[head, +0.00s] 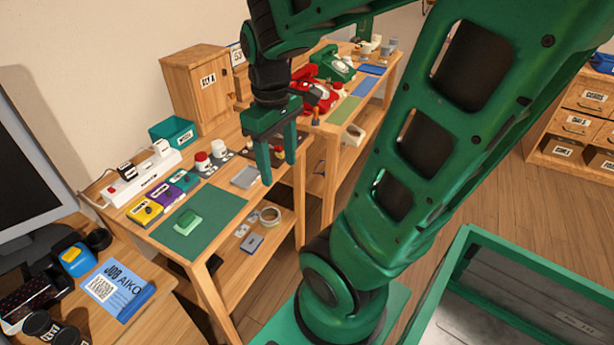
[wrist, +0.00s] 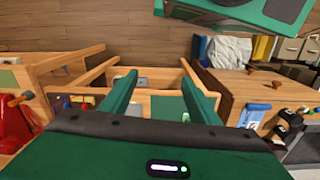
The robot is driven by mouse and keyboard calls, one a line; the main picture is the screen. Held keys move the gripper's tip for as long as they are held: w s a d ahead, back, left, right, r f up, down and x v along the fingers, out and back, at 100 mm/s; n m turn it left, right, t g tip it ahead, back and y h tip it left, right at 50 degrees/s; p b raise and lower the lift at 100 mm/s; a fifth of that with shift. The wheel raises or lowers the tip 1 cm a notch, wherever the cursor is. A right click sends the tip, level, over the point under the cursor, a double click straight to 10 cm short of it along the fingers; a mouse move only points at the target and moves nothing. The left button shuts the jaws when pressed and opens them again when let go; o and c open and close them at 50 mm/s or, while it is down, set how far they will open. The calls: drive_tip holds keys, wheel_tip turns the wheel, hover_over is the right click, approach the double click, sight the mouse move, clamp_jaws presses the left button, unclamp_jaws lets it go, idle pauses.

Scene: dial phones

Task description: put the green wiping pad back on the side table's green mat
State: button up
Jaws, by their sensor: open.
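The green wiping pad (head: 188,221) lies flat on the side table's dark green mat (head: 218,215), toward the mat's left part in the head view. The pad appears wholly within the mat's edges. My gripper (head: 278,171) hangs above the table's right side, apart from the pad and to its upper right in the picture. Its two green fingers point down and stand apart with nothing between them. The open fingers also show in the wrist view (wrist: 158,78).
Yellow, purple and teal boxes (head: 173,193) line the mat's far left edge, near a white power strip (head: 140,178). A grey plate (head: 245,177) lies beyond the mat. A second table holds red and green phones (head: 335,65). A desk with a monitor (head: 25,170) stands left.

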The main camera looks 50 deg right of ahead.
drive_tip(key=s+d+m, duration=0.1)
drive_tip(key=s+m, duration=0.6)
drive_tip(key=s, duration=0.1)
drive_tip(key=shift+s+f+y, duration=0.2)
drive_tip(key=shift+f+y, duration=0.05)
drive_tip(key=shift+y, duration=0.05)
drive_tip(key=shift+w+f, duration=0.25)
drive_tip(key=shift+w, duration=0.4)
